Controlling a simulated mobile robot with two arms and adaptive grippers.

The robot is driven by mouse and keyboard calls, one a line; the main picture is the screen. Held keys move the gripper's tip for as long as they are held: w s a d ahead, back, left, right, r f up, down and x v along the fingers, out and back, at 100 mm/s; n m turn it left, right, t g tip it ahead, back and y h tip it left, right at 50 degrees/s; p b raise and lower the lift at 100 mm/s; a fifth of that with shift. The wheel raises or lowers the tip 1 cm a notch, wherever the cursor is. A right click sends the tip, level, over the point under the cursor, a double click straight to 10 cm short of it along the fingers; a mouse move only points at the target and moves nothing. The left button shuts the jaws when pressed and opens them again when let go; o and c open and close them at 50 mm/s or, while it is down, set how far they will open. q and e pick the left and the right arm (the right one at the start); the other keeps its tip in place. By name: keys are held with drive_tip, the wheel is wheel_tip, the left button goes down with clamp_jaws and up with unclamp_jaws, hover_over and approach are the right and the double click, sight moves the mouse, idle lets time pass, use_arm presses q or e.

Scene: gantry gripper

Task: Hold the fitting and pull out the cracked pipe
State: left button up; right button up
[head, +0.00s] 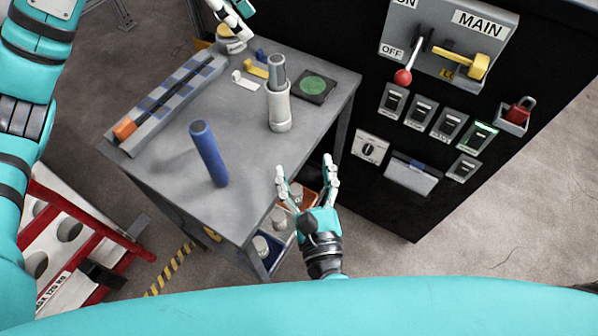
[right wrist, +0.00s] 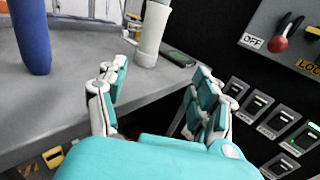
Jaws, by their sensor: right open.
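The pale grey fitting (head: 279,110) stands upright on the grey workbench, with a darker grey pipe (head: 278,70) rising from its top. I cannot make out a crack.
A long grey rack (head: 170,103) with an orange end lies along the bench's left edge. A green disc on a dark pad (head: 314,87) and small yellow, white and blue parts lie near the fitting. A black cabinet (head: 350,60) with switches stands right. Bins (head: 268,252) sit below.

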sight(281, 112)
drive_tip(key=shift+n+y, duration=0.3)
drive_tip(key=shift+y, duration=0.2)
drive_tip(key=w+a, duration=0.1)
drive_tip(key=w, duration=0.4)
drive_tip(key=w+a, duration=0.1)
drive_tip(key=w, duration=0.5)
drive_tip(key=w+a+r, duration=0.1)
drive_tip(key=w+a, duration=0.1)
drive_tip(key=w, duration=0.3)
drive_tip(key=shift+w, duration=0.2)
drive_tip(key=shift+d, duration=0.1)
drive_tip(key=shift+c, duration=0.4)
